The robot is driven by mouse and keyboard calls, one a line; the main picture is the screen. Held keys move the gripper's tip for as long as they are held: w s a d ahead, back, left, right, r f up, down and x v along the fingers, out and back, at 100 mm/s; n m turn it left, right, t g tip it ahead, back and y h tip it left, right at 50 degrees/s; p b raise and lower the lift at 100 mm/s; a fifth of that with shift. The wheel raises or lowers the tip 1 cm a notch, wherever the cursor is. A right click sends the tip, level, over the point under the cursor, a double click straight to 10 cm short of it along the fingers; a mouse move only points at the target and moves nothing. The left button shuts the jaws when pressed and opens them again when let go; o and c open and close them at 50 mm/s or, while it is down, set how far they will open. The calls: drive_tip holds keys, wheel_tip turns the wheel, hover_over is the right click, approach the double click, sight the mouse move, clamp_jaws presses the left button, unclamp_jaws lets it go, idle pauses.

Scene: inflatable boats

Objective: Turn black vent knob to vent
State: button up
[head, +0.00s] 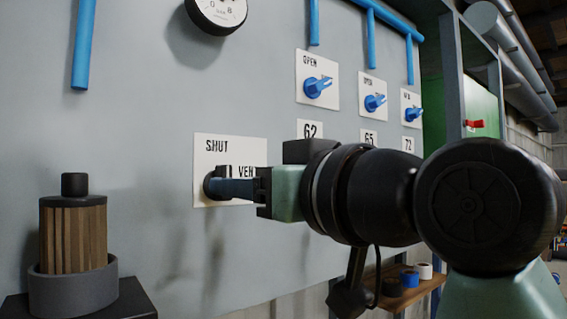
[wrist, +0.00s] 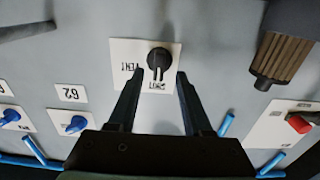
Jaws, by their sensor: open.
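The black vent knob (head: 209,186) sits on a white plate (head: 222,144) marked SHUT and VENT on the grey panel. In the wrist view, the black knob (wrist: 158,57) has its lever pointing toward the SHUT label. The VENT label is off to its left in that view. My gripper (wrist: 160,72) is open, with one finger on each side of the knob's lever. Gaps show between the fingers and the lever in the wrist view. In the head view my gripper (head: 222,187) reaches the knob from the right and partly hides it and the VENT label.
Several blue valve handles (head: 318,87) marked OPEN are on the panel to the right. A wood-ribbed cylinder (head: 73,236) stands at lower left, a gauge (head: 217,10) is above. A red switch (wrist: 299,123) shows in the wrist view. The panel around the plate is mostly bare.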

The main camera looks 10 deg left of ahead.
sight(220, 171)
drive_tip(key=shift+p+x, duration=0.5)
drive_tip(key=shift+x, duration=1.15)
clamp_jaws()
